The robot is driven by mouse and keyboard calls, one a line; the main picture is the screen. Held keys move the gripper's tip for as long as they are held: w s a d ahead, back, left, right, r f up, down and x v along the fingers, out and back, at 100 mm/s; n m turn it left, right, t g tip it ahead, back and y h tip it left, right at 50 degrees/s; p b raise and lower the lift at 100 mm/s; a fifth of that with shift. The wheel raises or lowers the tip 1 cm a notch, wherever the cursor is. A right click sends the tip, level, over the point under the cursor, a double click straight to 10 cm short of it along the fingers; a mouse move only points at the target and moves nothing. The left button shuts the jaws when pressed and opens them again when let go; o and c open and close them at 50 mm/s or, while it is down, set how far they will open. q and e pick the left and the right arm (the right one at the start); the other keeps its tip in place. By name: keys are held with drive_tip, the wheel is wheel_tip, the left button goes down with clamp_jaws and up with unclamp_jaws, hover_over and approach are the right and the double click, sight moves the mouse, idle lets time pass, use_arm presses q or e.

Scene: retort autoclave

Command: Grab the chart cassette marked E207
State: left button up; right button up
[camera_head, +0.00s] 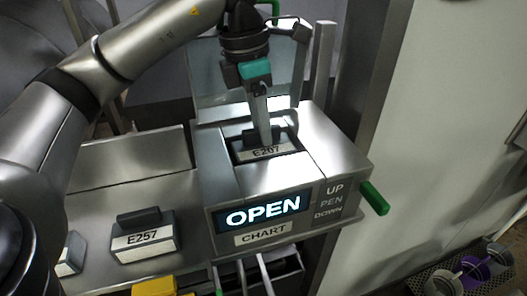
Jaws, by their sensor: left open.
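The chart cassette marked E207 (268,153) sits in the opening on top of the metal chart recorder (226,189). Its white label faces the front and its dark grip stands up behind the label. My left gripper (264,138) points down from above, with its fingers at the cassette's grip. It is open, and I cannot tell whether the fingers touch the grip. The fingers partly hide the cassette's top. My right gripper is not in view.
Another cassette, E257 (143,241), stands on the metal shelf to the left, with part of one more beside it. The recorder shows a lit OPEN display (263,211) and a green-ended lever (374,198) at its right. A raised clear lid (218,84) is behind the opening.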

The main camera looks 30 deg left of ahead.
use_arm(q)
drive_tip(key=shift+c, duration=0.4)
clamp_jaws()
idle(0.9)
